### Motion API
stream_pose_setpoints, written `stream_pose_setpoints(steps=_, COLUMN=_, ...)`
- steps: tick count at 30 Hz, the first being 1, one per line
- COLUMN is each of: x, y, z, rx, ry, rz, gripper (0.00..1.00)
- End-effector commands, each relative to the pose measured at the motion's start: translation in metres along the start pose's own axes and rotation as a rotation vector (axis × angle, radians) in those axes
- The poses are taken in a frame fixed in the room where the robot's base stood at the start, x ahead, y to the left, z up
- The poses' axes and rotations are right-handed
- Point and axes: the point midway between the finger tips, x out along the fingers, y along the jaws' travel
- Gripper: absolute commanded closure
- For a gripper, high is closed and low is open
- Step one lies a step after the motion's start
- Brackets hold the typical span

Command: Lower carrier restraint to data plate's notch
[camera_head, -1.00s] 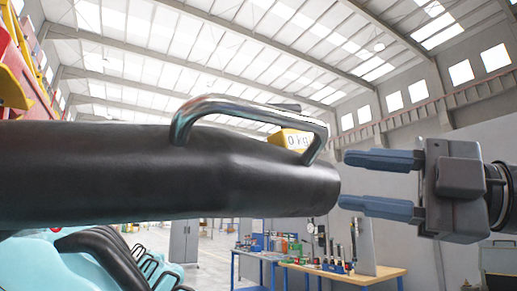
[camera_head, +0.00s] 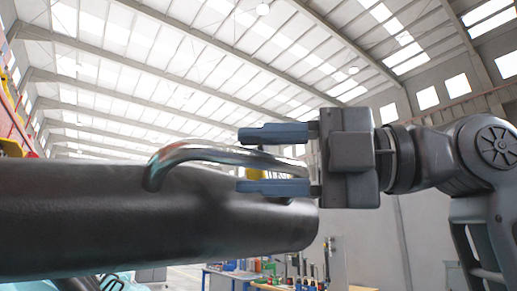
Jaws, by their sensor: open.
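The carrier restraint (camera_head: 100,215) is a thick black padded bar coming in from the left edge, roughly level, with its blunt end near the middle. A chrome handle (camera_head: 200,154) is fixed on its top. My gripper (camera_head: 240,160) comes from the right with its blue-grey fingers apart, one above and one below the handle's top rail as seen here. I cannot tell whether they touch it. A small yellow patch (camera_head: 255,174), perhaps the data plate, shows behind the handle and lower finger. Its face and notch are hidden.
Workbenches with tools (camera_head: 285,283) stand in the background at the bottom. Red and yellow structure (camera_head: 12,110) is at the left edge. Light blue carrier parts show below the restraint. The space above the restraint is open.

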Motion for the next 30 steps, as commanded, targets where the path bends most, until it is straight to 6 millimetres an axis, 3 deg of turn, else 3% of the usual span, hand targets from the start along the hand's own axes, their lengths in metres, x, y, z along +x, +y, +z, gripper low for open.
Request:
stream_pose_setpoints(steps=11, x=0.0069, y=-0.0006, z=0.0001, rx=0.000, ry=-0.001, rz=0.000, gripper=0.54)
stream_pose_setpoints(steps=25, x=0.0066, y=-0.0007, z=0.0001, rx=0.001, ry=-0.001, rz=-0.001, gripper=0.99)
stream_pose_setpoints(steps=30, x=0.0065, y=-0.0008, z=0.0001, rx=0.001, ry=-0.001, rz=-0.001, gripper=1.00)
